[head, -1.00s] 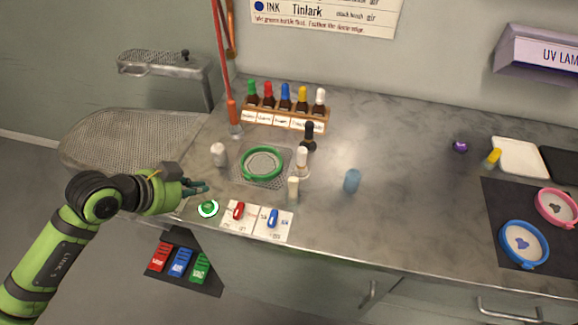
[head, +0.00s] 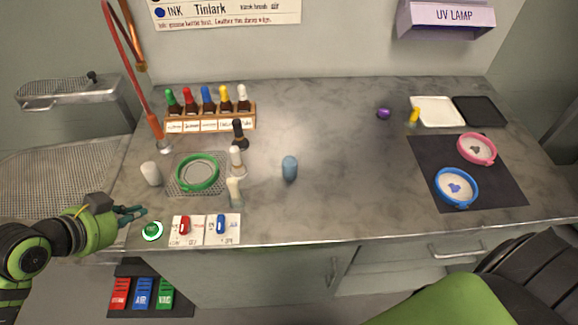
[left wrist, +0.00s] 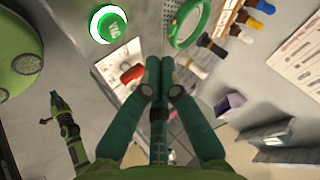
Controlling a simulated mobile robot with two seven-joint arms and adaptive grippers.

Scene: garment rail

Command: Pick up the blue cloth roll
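The blue cloth roll (head: 289,168) stands upright as a small blue cylinder on the grey bench, right of the white and cream bottles. I cannot make it out in the left wrist view. My left gripper (head: 133,213) is at the bench's front left, beside the green round button (head: 152,231) and well left of the roll. In the left wrist view my left gripper (left wrist: 159,60) has its teal fingers together, with nothing seen between them. A green and black part of my right arm shows at the lower right of the head view; its gripper is not seen there.
Between gripper and roll are a white bottle (head: 151,173), a green hoop (head: 197,187), white (head: 236,160) and cream (head: 235,192) bottles and a switch panel (head: 204,239). A dark bottle (head: 239,134) is behind. Bench right of the roll is clear up to the black mat (head: 470,203).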

